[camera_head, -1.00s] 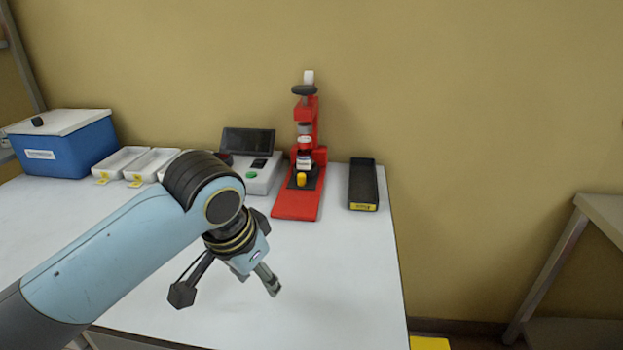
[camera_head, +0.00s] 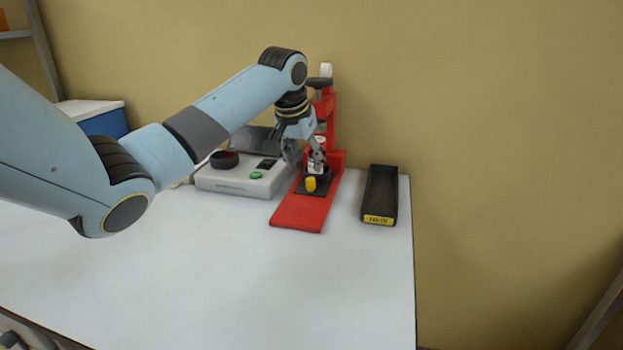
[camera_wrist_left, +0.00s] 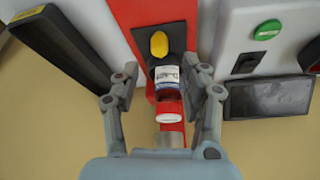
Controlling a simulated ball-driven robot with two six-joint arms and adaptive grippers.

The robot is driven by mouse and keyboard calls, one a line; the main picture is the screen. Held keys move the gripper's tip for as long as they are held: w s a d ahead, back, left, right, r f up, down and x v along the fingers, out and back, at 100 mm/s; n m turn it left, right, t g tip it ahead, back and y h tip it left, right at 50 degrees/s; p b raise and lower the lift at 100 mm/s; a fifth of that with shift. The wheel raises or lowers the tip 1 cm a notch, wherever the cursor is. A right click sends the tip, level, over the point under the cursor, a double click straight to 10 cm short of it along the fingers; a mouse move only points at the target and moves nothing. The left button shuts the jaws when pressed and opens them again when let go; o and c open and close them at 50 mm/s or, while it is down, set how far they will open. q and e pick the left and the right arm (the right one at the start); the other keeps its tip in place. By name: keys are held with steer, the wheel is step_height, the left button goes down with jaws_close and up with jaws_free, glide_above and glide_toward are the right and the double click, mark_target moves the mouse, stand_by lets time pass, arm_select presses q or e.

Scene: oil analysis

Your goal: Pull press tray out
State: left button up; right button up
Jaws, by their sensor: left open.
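The red press (camera_head: 296,212) stands near the back of the white table. Its black press tray (camera_head: 325,186) has a yellow knob (camera_head: 311,183) at the front. The tray also shows in the left wrist view (camera_wrist_left: 177,36), with a labelled bottle (camera_wrist_left: 167,78) on it. My left gripper (camera_head: 304,162) is open at the press, above and behind the knob. In the left wrist view its fingers (camera_wrist_left: 162,70) are on either side of the bottle; I cannot tell whether they touch it. The gripper and arm partly hide the press column. My right gripper is not in view.
A white instrument (camera_head: 243,178) with a dark screen stands left of the press, close to my left gripper. A black open tray (camera_head: 380,204) with a yellow label lies to the right. A blue box (camera_head: 104,124) is at the back left. The front of the table is clear.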

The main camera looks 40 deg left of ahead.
mark_target(310, 179)
arm_select(q)
steer(key=x, duration=0.4)
steer(key=shift+w+f, duration=0.15)
steer(key=shift+f, duration=0.2)
steer(key=shift+w+a+f+b, duration=0.1)
steer(key=shift+w+f+b, duration=0.2)
steer(key=shift+f, duration=0.3)
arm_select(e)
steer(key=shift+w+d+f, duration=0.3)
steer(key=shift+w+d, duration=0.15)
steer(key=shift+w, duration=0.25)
arm_select(q)
steer(key=shift+s, duration=0.1)
jaws_close()
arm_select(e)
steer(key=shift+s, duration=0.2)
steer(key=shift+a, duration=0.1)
